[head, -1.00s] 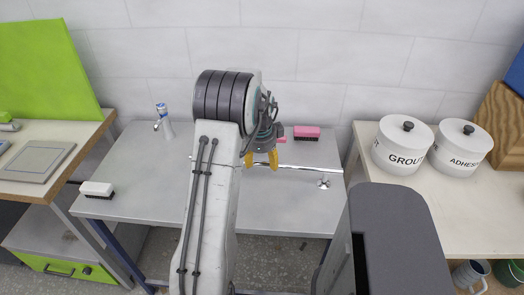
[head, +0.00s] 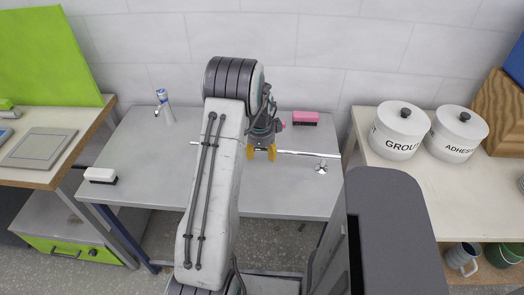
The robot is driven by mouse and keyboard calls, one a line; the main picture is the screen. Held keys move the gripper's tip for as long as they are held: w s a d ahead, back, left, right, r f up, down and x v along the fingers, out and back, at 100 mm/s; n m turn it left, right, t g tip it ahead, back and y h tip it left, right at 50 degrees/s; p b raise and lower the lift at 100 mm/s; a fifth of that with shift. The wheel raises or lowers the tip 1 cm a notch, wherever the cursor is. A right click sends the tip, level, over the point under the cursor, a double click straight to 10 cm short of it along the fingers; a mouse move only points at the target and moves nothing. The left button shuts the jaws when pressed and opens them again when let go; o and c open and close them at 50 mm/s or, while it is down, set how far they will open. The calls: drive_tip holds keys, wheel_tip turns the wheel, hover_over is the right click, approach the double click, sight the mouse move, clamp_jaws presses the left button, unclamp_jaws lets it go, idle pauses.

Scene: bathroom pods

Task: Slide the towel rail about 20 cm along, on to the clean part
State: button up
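The towel rail (head: 305,153) is a thin chrome bar running left to right across the grey worktop. Its left end shows just left of my arm, and its middle is hidden behind my arm and gripper. My gripper (head: 261,154) points down at the rail, right of my arm. Its two yellow fingertips are apart, with a gap between them, one left and one right. I cannot tell whether they touch the rail. The clean part cannot be made out.
A small chrome fitting (head: 321,167) stands near the rail's right end. A pink brush (head: 305,118) lies behind it. A tap (head: 163,105) and a white brush (head: 101,175) are on the left. Two white canisters, one marked GROUT (head: 398,132), stand on the right bench.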

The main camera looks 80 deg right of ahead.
clamp_jaws()
idle(0.3)
drive_tip(key=shift+w, duration=0.1)
